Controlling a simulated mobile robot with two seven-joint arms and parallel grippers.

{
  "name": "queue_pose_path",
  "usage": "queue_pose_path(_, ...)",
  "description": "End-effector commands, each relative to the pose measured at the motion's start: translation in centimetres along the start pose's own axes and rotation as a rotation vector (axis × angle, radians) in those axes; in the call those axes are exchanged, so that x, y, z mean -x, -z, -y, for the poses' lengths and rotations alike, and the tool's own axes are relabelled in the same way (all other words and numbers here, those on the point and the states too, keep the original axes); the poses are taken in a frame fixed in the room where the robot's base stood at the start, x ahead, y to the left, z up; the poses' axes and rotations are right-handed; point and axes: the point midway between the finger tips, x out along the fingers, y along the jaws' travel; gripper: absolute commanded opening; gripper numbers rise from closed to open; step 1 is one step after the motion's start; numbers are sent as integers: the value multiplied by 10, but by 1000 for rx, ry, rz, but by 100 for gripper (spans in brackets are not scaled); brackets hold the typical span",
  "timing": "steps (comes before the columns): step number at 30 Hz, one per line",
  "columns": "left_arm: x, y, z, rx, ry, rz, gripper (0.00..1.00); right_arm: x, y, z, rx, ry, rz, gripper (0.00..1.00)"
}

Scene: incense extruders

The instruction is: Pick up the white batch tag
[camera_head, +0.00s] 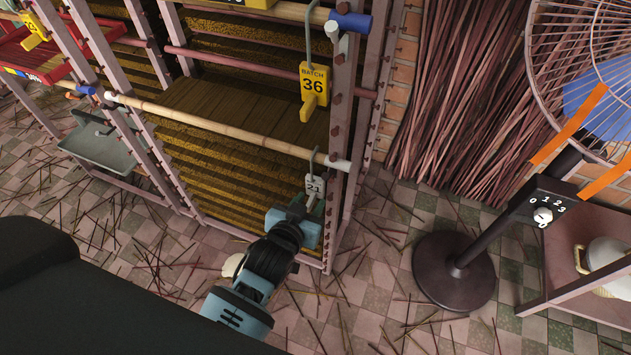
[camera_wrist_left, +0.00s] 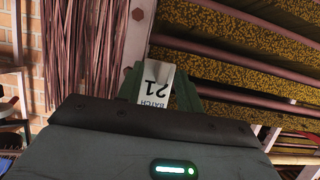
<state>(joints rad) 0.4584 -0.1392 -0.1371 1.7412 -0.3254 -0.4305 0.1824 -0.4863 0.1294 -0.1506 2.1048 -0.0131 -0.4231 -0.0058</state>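The white batch tag (camera_head: 315,187), marked 21, hangs from a grey hook at the front right post of the rack, below the yellow tag 36. My left gripper (camera_head: 296,221) is at the tag's lower end, just in front of the rack. In the left wrist view the tag (camera_wrist_left: 157,84) appears upside down between the two green fingers (camera_wrist_left: 160,88), close to both. The fingers look spread around it; firm contact does not show. Part of the tag's lower end is hidden by the gripper. My right gripper is not in view.
The yellow tag 36 (camera_head: 313,88) hangs just above. The rack (camera_head: 225,115) holds stacked incense trays. A fan stand (camera_head: 454,285) and a low table (camera_head: 590,222) are at right. Incense sticks litter the tiled floor (camera_head: 335,320).

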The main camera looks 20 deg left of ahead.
Motion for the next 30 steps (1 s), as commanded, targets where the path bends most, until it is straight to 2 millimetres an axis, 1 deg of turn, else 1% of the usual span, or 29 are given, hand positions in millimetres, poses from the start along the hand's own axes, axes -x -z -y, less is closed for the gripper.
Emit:
queue_pose_path(1,0,0,0,0,0,0,36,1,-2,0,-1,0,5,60)
queue_pose_path(2,0,0,0,0,0,0,34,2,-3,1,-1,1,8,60)
queue_pose_path(9,0,0,0,0,0,0,2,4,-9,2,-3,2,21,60)
queue_pose_path(10,0,0,0,0,0,0,0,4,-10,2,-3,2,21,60)
queue_pose_path(22,2,2,2,-1,1,-1,0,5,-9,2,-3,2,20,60)
queue_pose_path(28,11,12,12,-2,1,-3,0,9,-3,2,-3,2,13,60)
queue_pose_path(30,16,15,20,-5,3,-2,0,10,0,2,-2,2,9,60)
